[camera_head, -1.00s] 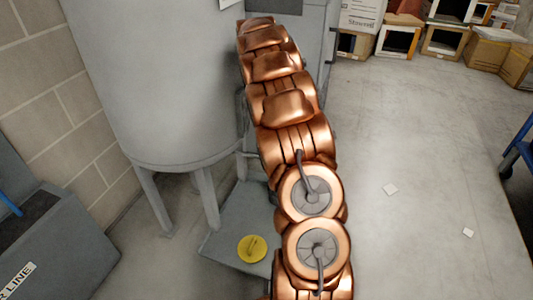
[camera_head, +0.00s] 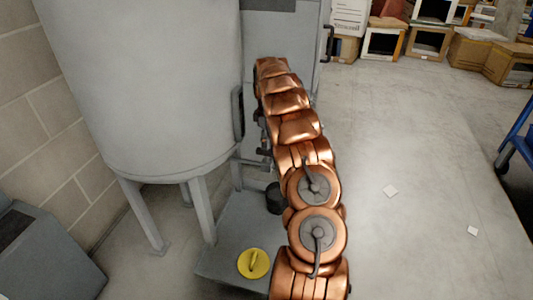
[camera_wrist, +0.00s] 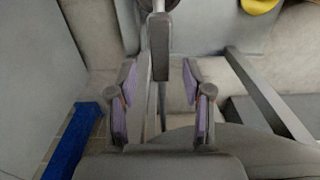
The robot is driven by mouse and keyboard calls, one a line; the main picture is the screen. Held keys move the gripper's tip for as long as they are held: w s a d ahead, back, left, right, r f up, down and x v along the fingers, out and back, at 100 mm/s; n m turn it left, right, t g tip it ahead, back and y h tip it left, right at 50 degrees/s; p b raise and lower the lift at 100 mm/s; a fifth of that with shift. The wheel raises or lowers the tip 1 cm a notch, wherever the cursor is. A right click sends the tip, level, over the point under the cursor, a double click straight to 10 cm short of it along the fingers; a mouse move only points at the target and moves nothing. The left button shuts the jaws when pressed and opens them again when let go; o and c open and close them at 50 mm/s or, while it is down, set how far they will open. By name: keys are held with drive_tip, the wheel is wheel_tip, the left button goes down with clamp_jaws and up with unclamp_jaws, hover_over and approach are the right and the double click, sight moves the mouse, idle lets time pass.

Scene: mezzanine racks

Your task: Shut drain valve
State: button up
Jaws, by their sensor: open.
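My gripper (camera_wrist: 160,100) is open in the wrist view, its two purple-padded fingers apart. A grey lever-like bar (camera_wrist: 161,62) hangs between and slightly beyond the fingertips, with no visible touch on either pad. It may be the drain valve's handle; I cannot tell for sure. In the head view the grey tank (camera_head: 140,90) stands on legs, with a thin pipe (camera_head: 247,161) and small dark fittings (camera_head: 264,150) at its lower right, partly behind my copper arm. My gripper is hidden there. A yellow round piece with a raised grip (camera_head: 254,263) lies on the grey base plate (camera_head: 222,250).
A black cylinder (camera_head: 275,198) stands on the plate beside my arm. A grey cabinet (camera_head: 285,40) is behind, and a grey box (camera_head: 45,255) stands at lower left. Cartons (camera_head: 480,50) line the back. The floor at right is open, with a blue cart (camera_head: 518,135) at its edge.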

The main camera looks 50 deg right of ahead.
sight(267, 152)
wheel_tip(267, 152, down, 6)
drive_tip(key=shift+r+b, duration=0.1)
drive_tip(key=shift+b, duration=0.4)
drive_tip(key=shift+c, duration=0.4)
clamp_jaws()
